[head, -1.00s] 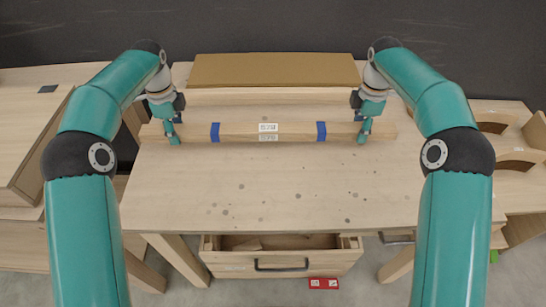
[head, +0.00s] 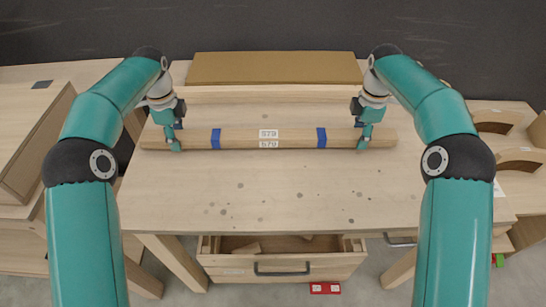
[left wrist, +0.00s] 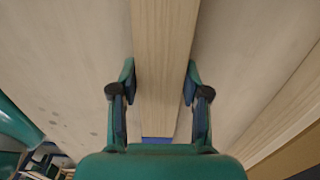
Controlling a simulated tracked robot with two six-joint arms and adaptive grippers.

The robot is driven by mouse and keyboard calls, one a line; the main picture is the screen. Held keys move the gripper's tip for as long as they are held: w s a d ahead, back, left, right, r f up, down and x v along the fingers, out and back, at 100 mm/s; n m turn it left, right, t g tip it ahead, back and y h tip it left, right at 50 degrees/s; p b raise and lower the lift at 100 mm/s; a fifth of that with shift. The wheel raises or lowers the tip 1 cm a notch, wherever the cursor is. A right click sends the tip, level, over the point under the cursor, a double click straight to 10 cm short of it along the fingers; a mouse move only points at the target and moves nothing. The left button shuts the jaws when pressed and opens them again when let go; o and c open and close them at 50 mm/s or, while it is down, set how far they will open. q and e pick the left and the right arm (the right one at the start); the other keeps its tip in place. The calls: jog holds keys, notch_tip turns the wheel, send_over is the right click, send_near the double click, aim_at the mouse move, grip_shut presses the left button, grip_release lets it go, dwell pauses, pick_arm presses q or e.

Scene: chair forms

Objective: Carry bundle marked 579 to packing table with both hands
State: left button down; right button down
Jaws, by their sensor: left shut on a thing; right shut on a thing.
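The bundle marked 579 (head: 240,138) is a long bar of pale wood pieces with two blue bands and white labels at its middle. It lies across the picture over the back half of a wooden table (head: 300,190). My left gripper (head: 175,138) is shut on it left of the left band, and my right gripper (head: 364,137) is shut on it right of the right band. In the left wrist view, the bundle (left wrist: 165,40) runs between the fingers of my left gripper (left wrist: 160,75). I cannot tell whether it touches the tabletop.
A brown panel (head: 275,68) stands behind a pale ledge (head: 275,93) at the table's back. An open drawer (head: 282,262) juts out below the front edge. A red label (head: 325,288) is on the floor. Curved wooden parts (head: 517,160) stand at the right. The table's front half is clear.

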pick_arm(q)
jog(key=shift+f+b, duration=0.5)
jog(key=shift+f, duration=0.2)
pick_arm(e)
jog(key=shift+f, duration=0.7)
pick_arm(q)
jog(key=c, duration=0.6)
grip_release()
jog(key=shift+r, duration=0.15)
pick_arm(e)
jog(key=c, duration=0.6)
grip_release()
jog(key=shift+r, duration=0.15)
pick_arm(q)
jog(key=shift+o, duration=0.2)
pick_arm(e)
jog(key=shift+o, duration=0.2)
pick_arm(q)
notch_tip(320, 180, up, 7)
jog(key=shift+f, duration=0.1)
jog(key=shift+r, duration=0.25)
pick_arm(e)
jog(key=shift+r, duration=3.65)
